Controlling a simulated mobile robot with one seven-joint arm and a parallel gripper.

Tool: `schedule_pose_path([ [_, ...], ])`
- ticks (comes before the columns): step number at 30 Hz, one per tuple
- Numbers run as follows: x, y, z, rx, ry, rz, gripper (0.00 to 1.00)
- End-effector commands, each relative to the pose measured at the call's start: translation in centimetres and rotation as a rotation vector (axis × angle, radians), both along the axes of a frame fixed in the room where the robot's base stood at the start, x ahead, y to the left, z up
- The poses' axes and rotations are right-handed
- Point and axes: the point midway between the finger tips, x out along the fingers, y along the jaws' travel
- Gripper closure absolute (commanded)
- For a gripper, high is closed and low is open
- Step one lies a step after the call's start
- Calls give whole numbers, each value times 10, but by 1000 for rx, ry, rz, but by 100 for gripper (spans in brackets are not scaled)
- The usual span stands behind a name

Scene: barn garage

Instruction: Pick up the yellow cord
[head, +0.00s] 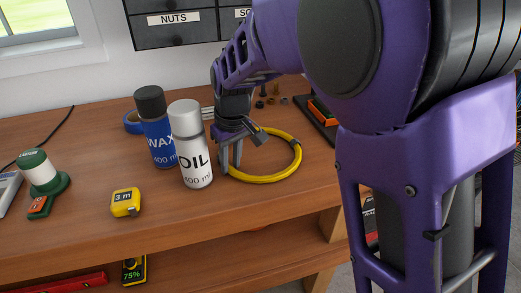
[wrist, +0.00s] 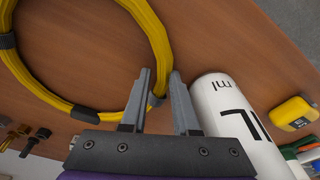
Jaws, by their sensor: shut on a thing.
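The yellow cord (head: 291,171) is a coiled ring lying on the wooden workbench, right of the oil can. In the wrist view the yellow cord (wrist: 164,48) curves across the upper left, with dark wraps on it. My gripper (head: 230,168) points down at the left side of the ring. In the wrist view my gripper (wrist: 160,85) has its two fingers on either side of the cord's near strand, shut on it. The cord still appears to rest on the bench.
A white oil can (head: 196,160) stands close beside my gripper on the left, with a blue wax can (head: 157,135) behind it. A yellow tape measure (head: 126,203) lies at the front left. Small drawers (head: 180,32) stand at the back. The bench front centre is clear.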

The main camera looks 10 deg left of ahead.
Motion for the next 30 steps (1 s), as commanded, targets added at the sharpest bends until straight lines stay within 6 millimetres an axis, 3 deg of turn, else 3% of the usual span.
schedule_pose_path([
  [10,1,0,3,2,-3,0,100],
  [14,1,1,15,3,-4,1,100],
  [30,1,1,145,4,-6,0,100],
])
